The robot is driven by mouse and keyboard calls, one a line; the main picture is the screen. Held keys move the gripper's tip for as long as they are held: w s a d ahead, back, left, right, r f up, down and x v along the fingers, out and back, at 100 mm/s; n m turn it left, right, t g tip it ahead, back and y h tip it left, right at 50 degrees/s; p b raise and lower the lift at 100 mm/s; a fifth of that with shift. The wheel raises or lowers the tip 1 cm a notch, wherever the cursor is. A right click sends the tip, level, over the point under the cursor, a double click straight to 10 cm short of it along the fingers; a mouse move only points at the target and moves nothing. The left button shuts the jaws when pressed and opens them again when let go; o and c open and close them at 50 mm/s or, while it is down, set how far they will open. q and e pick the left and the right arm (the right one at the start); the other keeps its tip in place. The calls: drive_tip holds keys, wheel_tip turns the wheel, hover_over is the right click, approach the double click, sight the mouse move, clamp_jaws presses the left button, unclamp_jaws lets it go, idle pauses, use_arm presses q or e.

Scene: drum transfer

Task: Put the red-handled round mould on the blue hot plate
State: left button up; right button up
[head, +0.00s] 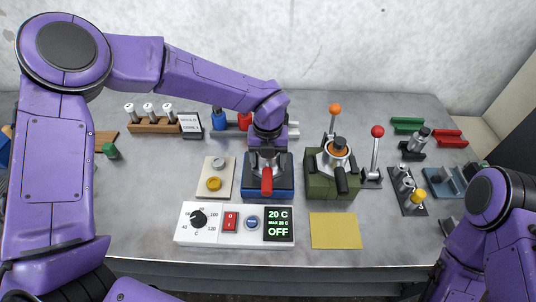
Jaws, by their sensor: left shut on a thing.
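The red-handled round mould (267,181) is at the blue hot plate (285,186), with its red handle pointing toward the front edge. My left gripper (267,155) comes down from above and is shut on the mould, hiding most of its round body. The mould looks upright and lies over the middle of the plate; I cannot tell whether it rests on the surface. My right arm shows at the lower right, but its gripper is out of view.
A green block (331,184) with a black-handled mould stands close to the right. A beige pad (215,178) is to the left. A white control box (235,224) reading 20 C and OFF is in front. A yellow sheet (336,230) lies flat. Levers (376,150) rise behind right.

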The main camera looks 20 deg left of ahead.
use_arm(q)
drive_tip(key=shift+f, duration=0.1)
drive_tip(key=o, duration=1.5)
drive_tip(key=shift+r, duration=0.5)
wheel_tip(320, 180, up, 11)
drive_tip(key=b, duration=0.2)
drive_tip(key=shift+r+b, duration=0.2)
drive_tip(key=shift+b, duration=0.2)
drive_tip(key=shift+s, duration=0.1)
